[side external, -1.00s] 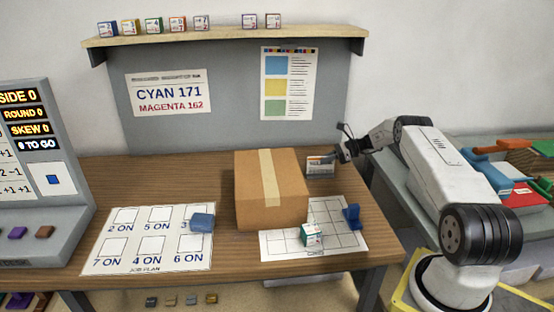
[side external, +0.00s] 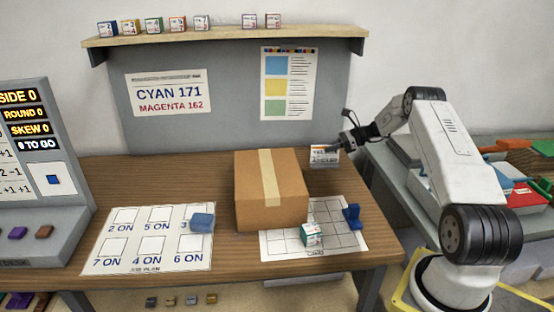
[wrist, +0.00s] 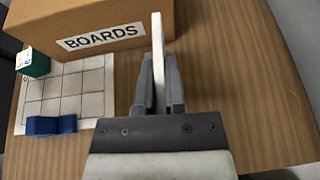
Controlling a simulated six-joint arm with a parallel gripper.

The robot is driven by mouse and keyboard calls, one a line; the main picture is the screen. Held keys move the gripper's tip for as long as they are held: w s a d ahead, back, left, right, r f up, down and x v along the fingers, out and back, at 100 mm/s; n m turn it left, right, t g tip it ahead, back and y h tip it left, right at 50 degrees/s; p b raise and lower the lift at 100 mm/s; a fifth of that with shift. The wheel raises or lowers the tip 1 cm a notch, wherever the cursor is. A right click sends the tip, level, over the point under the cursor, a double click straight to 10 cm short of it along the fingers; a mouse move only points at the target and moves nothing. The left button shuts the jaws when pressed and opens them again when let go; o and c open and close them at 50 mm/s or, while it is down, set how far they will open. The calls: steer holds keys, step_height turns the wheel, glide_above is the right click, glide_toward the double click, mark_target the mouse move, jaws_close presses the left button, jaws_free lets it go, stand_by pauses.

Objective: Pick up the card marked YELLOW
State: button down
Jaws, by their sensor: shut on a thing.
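In the wrist view the card (wrist: 158,38) shows edge-on as a thin pale strip between the two grey fingers of my gripper (wrist: 159,75). The card looks held above the table, apart from the box. Its printed face is hidden in the wrist view.
A cardboard box (side external: 285,195) marked BOARDS (wrist: 100,38) stands close left of the card. A gridded sheet (side external: 335,240) carries a white-and-teal cube (side external: 311,234) and a blue block (side external: 352,217). A job plan sheet (side external: 140,240) with a blue block (side external: 202,222) lies left. Wood right of the gripper is clear.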

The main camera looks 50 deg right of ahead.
steer(key=s+a+r, duration=0.6)
steer(key=s+r, duration=0.1)
steer(key=s, duration=0.2)
steer(key=shift+s+a, duration=0.3)
steer(key=shift+s, duration=0.05)
steer(key=shift+r, duration=0.1)
stand_by(0.6)
